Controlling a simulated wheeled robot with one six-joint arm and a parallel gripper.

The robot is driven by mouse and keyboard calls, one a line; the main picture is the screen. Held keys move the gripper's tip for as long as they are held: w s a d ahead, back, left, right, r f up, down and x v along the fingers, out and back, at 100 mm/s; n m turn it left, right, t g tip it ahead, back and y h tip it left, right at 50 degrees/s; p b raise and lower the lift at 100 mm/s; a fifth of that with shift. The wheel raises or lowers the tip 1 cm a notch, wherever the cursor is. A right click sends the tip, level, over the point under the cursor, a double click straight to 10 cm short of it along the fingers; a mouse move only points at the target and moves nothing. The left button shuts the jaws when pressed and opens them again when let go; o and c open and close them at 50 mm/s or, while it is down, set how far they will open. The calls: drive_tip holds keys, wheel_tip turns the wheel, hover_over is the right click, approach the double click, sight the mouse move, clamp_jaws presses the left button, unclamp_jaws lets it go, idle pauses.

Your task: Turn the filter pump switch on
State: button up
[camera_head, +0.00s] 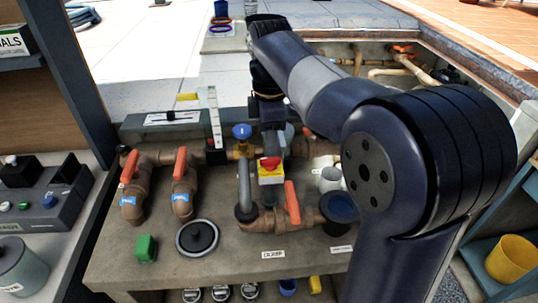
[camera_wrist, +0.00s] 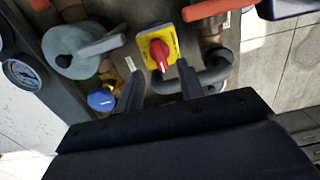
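The filter pump switch is a red rotary knob (camera_wrist: 159,53) on a yellow plate, seen just ahead of my fingers in the wrist view. My gripper (camera_wrist: 160,70) is open, with one dark finger to each side of the knob's lower part in the picture. I cannot tell whether the fingers touch the knob. In the head view my arm comes down from above and partly hides the gripper just behind the switch.
Brown pipes with orange lever handles (camera_head: 292,203) stand close around the switch. A blue valve knob (camera_head: 242,131) is just left of my gripper. A grey multiport valve (camera_wrist: 75,48) and a gauge (camera_wrist: 20,74) lie left in the wrist view.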

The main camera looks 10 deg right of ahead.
sight(270, 158)
wheel_tip(270, 158, down, 5)
idle(0.3)
clamp_jaws()
